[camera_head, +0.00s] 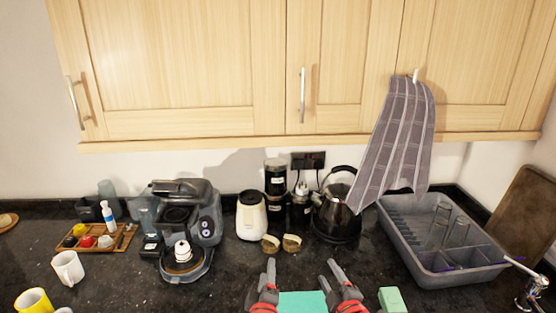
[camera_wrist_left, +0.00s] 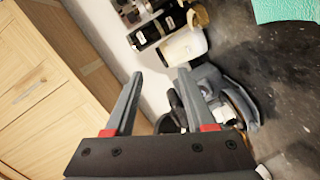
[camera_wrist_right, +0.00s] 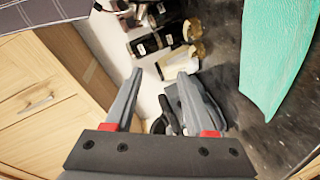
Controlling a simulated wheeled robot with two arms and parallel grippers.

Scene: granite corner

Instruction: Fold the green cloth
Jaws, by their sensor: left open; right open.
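The green cloth (camera_head: 302,302) lies on the dark counter at the bottom edge of the head view, between my two grippers; its near part is cut off. Part of it shows at the top right of the left wrist view (camera_wrist_left: 285,10) and along the right side of the right wrist view (camera_wrist_right: 278,55). My left gripper (camera_head: 262,281) is open and empty at the cloth's left. My right gripper (camera_head: 330,276) is open and empty at its right. In both wrist views the jaws are apart with nothing between them, and the cloth is away from the fingertips.
A light green block (camera_head: 391,299) stands right of my right gripper. Two small brown-topped jars (camera_head: 291,243), a cream canister (camera_head: 251,216) and a black kettle (camera_head: 338,217) stand behind. A grey dish rack (camera_head: 440,262) is at right, a coffee machine (camera_head: 187,212) at left. A grey towel (camera_head: 398,135) hangs above.

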